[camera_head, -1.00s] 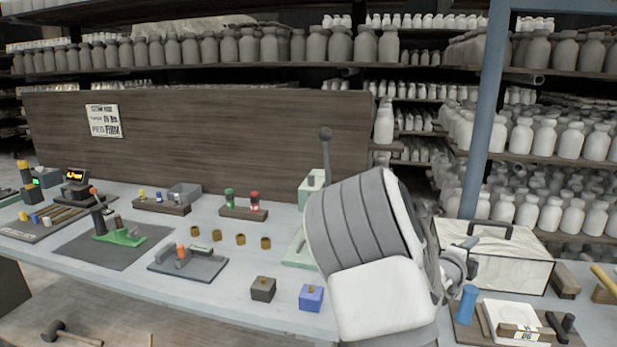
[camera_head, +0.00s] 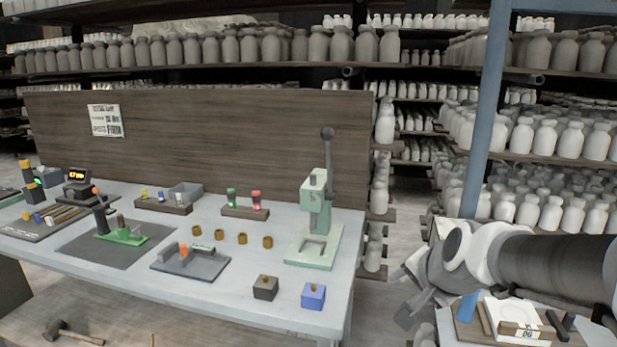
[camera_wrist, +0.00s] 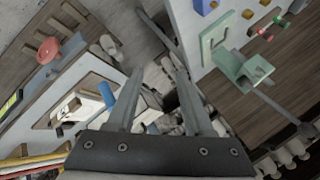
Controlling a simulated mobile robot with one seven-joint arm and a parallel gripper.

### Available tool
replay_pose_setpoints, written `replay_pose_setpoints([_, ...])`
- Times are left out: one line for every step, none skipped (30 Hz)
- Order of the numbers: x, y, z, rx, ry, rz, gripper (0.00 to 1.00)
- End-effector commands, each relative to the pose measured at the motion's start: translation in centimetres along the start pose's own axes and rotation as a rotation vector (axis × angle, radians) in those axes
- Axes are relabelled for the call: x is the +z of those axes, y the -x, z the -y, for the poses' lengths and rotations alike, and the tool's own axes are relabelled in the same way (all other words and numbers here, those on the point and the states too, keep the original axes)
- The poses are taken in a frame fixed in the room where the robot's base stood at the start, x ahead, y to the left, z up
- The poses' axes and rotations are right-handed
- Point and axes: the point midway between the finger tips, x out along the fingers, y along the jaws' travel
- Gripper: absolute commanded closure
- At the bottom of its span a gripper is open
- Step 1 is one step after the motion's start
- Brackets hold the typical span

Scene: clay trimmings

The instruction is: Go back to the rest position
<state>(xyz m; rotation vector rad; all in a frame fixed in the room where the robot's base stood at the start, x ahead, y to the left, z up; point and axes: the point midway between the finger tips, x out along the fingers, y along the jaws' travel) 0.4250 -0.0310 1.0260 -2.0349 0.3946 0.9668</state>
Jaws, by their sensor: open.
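My gripper (camera_wrist: 158,100) shows in the wrist view with its two fingers apart and nothing between them. In the head view my gripper (camera_head: 405,300) is at the end of my arm, which reaches in from the right edge. It hangs over the gap between the long table and the right-hand table, apart from both.
The grey table (camera_head: 130,270) at left holds a green lever press (camera_head: 316,215), a black block (camera_head: 265,288), a blue block (camera_head: 313,296) and several small brown rings. A blue post (camera_head: 485,110) stands at right. Shelves of pale bottles fill the back.

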Motion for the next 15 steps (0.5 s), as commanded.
replay_pose_setpoints([1.2,1.8,-0.1,-0.005,0.087,0.024,0.48])
replay_pose_setpoints([2.0,2.7,-0.3,-0.003,0.143,0.04,0.48])
replay_pose_setpoints([3.0,3.8,-0.6,0.003,0.218,0.06,0.48])
replay_pose_setpoints([3.7,4.7,-0.9,0.008,0.275,0.073,0.48])
replay_pose_setpoints([4.4,5.5,-1.2,0.013,0.331,0.085,0.48])
replay_pose_setpoints([5.3,6.5,-1.8,0.023,0.405,0.099,0.48])
replay_pose_setpoints([6.0,7.3,-2.2,0.031,0.457,0.109,0.48])
replay_pose_setpoints([6.5,8.0,-2.7,0.041,0.509,0.117,0.48])
replay_pose_setpoints([7.3,8.8,-3.3,0.054,0.575,0.128,0.48])
replay_pose_setpoints([7.8,9.5,-3.8,0.066,0.623,0.135,0.48])
replay_pose_setpoints([8.3,10.1,-4.3,0.078,0.667,0.141,0.48])
replay_pose_setpoints([8.9,10.8,-5.0,0.095,0.727,0.149,0.48])
replay_pose_setpoints([9.3,11.3,-5.5,0.109,0.768,0.155,0.48])
replay_pose_setpoints([9.7,11.8,-6.0,0.124,0.81,0.159,0.48])
replay_pose_setpoints([10.2,12.5,-6.7,0.144,0.862,0.166,0.48])
